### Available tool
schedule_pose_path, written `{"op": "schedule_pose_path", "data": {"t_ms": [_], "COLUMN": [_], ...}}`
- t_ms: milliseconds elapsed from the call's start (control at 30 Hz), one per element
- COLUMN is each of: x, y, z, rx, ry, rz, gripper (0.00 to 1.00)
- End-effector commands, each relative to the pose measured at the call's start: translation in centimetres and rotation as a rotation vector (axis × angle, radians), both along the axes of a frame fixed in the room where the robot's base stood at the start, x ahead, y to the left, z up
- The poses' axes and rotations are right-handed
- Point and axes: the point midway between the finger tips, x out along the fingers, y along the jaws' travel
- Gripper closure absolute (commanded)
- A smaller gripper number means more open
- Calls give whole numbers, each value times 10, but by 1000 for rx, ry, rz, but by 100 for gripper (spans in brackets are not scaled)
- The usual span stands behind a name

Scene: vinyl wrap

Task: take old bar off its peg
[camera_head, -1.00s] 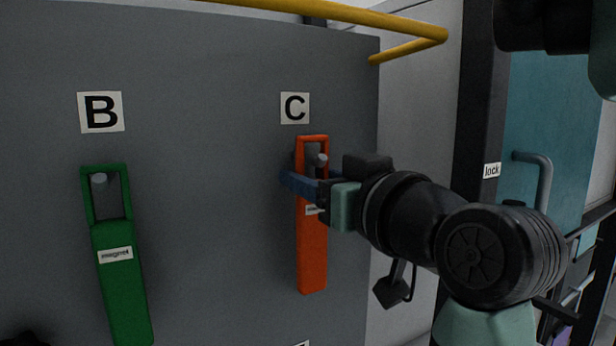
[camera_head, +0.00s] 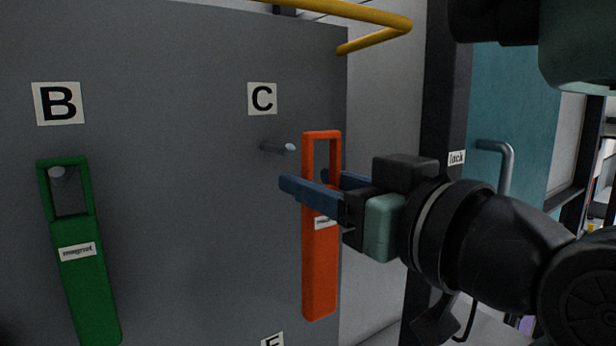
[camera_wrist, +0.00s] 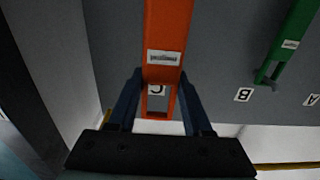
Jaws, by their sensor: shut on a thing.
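The orange bar (camera_head: 321,265), with an open loop at its top and a small white label, is held upright in front of the grey panel. My gripper (camera_head: 312,192) is shut on it just below the loop, with one blue finger on each side. The peg (camera_head: 278,148) under the letter C sign is bare, and the bar's loop is to the right of it, apart from it. In the wrist view the orange bar (camera_wrist: 166,30) sits between both fingers, its label facing the camera; that label's text is too blurred to read.
A green bar (camera_head: 85,285) labelled magnet hangs on a peg under sign B (camera_head: 58,103) at left. A yellow rail (camera_head: 345,13) runs above the grey panel (camera_head: 190,200). A teal door (camera_head: 515,95) with a handle (camera_head: 508,165) stands at right.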

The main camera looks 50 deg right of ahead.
Motion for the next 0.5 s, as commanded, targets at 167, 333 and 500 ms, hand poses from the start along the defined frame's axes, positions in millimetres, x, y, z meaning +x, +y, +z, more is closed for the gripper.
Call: {"op": "schedule_pose_path", "data": {"t_ms": [167,333,500], "x": [-15,-28,-37], "y": [3,6,8], "z": [1,1,1], "rx": [-2,-1,-1], "ry": [-1,-2,-2], "rz": [-3,-2,-2], "gripper": [100,100,100]}}
